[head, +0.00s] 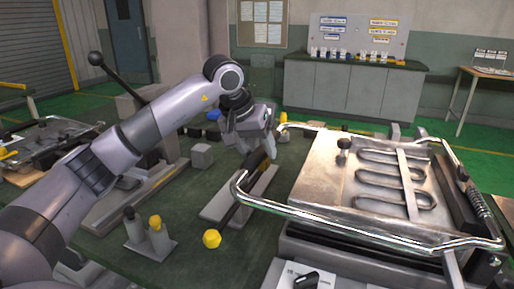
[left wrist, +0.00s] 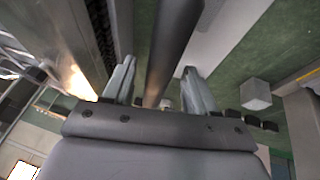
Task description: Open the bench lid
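The metal bench (head: 330,190) at the right of the head view has a steel top with a looped heating element. A chrome tube frame (head: 340,219) runs around it, with a dark grip (head: 257,160) on its left side. My left gripper (head: 258,150) is at this grip and partly hides it. In the left wrist view a dark cylinder (left wrist: 172,50), which looks like the grip, runs between the two fingers (left wrist: 158,82). The fingers are apart, with a gap showing on the cylinder's left. My right gripper is not in view.
A small stand with a yellow and a black knob (head: 150,240) is below my arm. A grey cube (head: 202,155) sits on the green table. Grey cabinets (head: 345,88) are at the back.

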